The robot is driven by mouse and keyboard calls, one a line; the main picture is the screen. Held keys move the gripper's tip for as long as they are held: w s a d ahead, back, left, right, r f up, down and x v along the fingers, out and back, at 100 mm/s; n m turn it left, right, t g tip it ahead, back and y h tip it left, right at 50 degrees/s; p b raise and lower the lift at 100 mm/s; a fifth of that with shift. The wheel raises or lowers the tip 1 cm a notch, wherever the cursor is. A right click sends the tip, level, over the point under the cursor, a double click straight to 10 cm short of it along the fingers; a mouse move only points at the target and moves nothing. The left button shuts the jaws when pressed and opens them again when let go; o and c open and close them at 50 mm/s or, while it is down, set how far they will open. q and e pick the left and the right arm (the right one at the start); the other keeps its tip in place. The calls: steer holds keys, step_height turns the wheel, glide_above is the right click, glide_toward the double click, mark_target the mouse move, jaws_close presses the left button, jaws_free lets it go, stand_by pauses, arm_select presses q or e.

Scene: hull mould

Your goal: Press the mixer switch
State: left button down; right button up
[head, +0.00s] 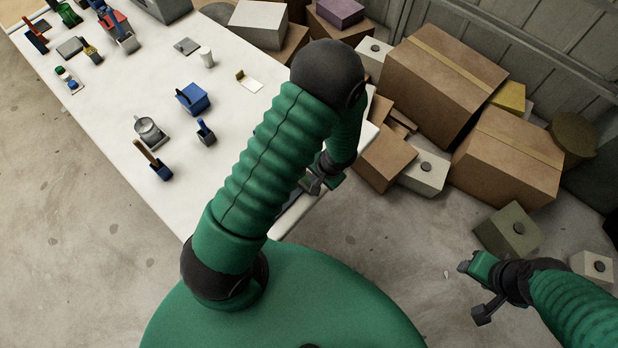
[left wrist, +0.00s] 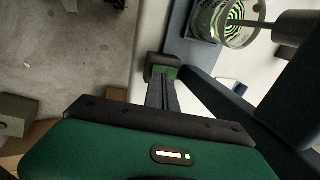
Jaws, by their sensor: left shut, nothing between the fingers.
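My left gripper (head: 318,183) is shut and empty at the table's near right edge, partly hidden by my own arm in the head view. In the left wrist view its closed fingertips (left wrist: 163,70) are beside a blue-grey stand, which I take to be the mixer (left wrist: 210,95). A clear container (left wrist: 228,22) with a green spiral pattern inside stands at the top of that view, with a dark round part reaching over it. In the head view my arm hides most of the mixer. I cannot make out the switch. My right gripper (head: 474,290) is open and empty, off the table.
The white table (head: 110,130) holds a metal pot (head: 150,130), a blue box (head: 194,98), a white cup (head: 206,57) and several tools, mostly left of my arm. Cardboard boxes (head: 440,85) crowd the right side. Bare floor (head: 400,240) lies between the table and my right gripper.

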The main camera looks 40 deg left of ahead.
arm_select(q)
steer(key=d+p+v, duration=0.1)
steer(key=p+v, duration=0.4)
steer(key=v, duration=0.3)
steer(key=shift+d, duration=0.45)
steer(key=shift+s+f, duration=0.1)
